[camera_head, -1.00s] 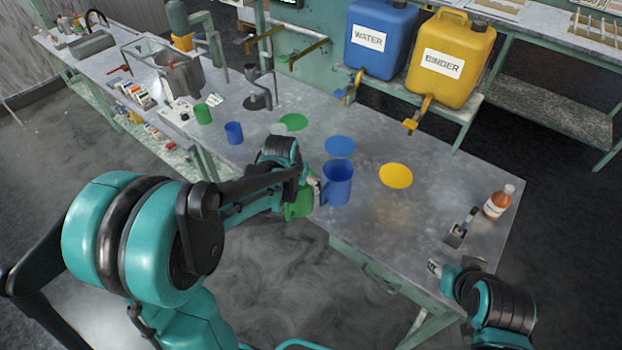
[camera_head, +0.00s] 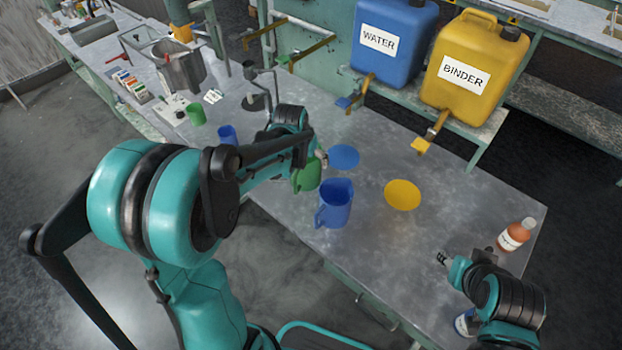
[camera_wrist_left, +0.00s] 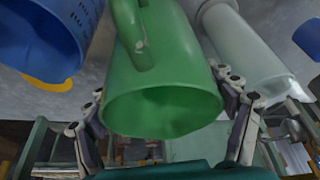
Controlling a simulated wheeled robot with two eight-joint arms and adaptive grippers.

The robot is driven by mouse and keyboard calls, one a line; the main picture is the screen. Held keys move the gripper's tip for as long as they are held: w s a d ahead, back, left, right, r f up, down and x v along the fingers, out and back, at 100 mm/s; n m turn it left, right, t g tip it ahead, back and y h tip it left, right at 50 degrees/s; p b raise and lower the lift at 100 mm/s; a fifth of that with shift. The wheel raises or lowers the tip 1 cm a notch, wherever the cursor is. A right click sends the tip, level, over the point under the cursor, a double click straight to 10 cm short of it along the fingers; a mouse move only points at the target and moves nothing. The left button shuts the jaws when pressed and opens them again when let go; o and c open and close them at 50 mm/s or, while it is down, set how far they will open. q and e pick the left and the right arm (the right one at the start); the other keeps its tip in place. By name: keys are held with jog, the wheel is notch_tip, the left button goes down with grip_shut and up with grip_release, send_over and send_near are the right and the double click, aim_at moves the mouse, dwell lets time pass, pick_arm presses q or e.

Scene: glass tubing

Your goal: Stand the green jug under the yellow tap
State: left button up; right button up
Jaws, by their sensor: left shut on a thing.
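The green jug (camera_head: 307,178) is held in my left gripper (camera_head: 318,160), left of and behind the blue jug on the bench. In the left wrist view the green jug (camera_wrist_left: 165,85) fills the middle, handle towards the camera, with a finger on either side. The yellow tap (camera_head: 430,134) sticks out below the yellow BINDER canister (camera_head: 470,62). A yellow disc (camera_head: 402,195) lies on the bench in front of that tap, with nothing on it. My right gripper (camera_head: 444,258) is by the front right of the bench; its opening is too small to judge.
The blue jug (camera_head: 333,205) stands near the front edge, between the green jug and the yellow disc. A blue disc (camera_head: 344,157) lies behind it. Blue (camera_head: 228,135) and green (camera_head: 196,114) cups are at the left.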

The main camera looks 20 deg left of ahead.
pick_arm(q)
jog(key=shift+s+f, duration=0.1)
jog(key=shift+f, duration=0.85)
jog(key=shift+f+b, duration=0.4)
jog(key=shift+f, duration=0.35)
notch_tip(320, 180, down, 3)
jog(key=shift+f+b, duration=0.1)
jog(key=shift+b, duration=0.65)
jog(key=shift+f, duration=0.1)
jog(key=o, duration=0.9)
jog(key=shift+o, duration=1.2)
